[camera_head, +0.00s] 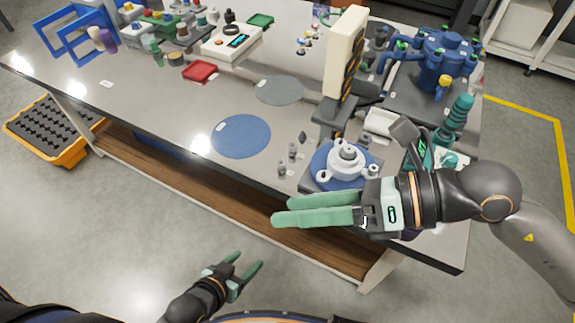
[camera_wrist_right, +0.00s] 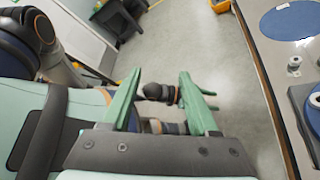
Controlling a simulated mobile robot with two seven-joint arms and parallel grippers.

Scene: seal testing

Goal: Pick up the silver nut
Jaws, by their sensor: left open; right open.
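Small silver-grey metal parts stand near the table's front edge, left of the blue round plate; a lower one (camera_head: 281,168) and one above it (camera_head: 293,150) show. I cannot tell for sure which is the silver nut. A silver ring-like part (camera_wrist_right: 294,63) shows at the right of the right wrist view. My right gripper (camera_head: 278,212) is open and empty, its green fingers pointing left beyond the table's front edge, below the parts in the picture. Its fingers also show in the wrist view (camera_wrist_right: 158,82). My left gripper (camera_head: 248,261) is open and empty, low over the floor.
A white valve-like fixture (camera_head: 347,160) sits on the blue plate beside my right gripper. A tall cream-coloured device (camera_head: 345,52) stands behind it. A blue disc (camera_head: 241,136) and a grey disc (camera_head: 279,90) lie flat on the table. The table's front middle is mostly clear.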

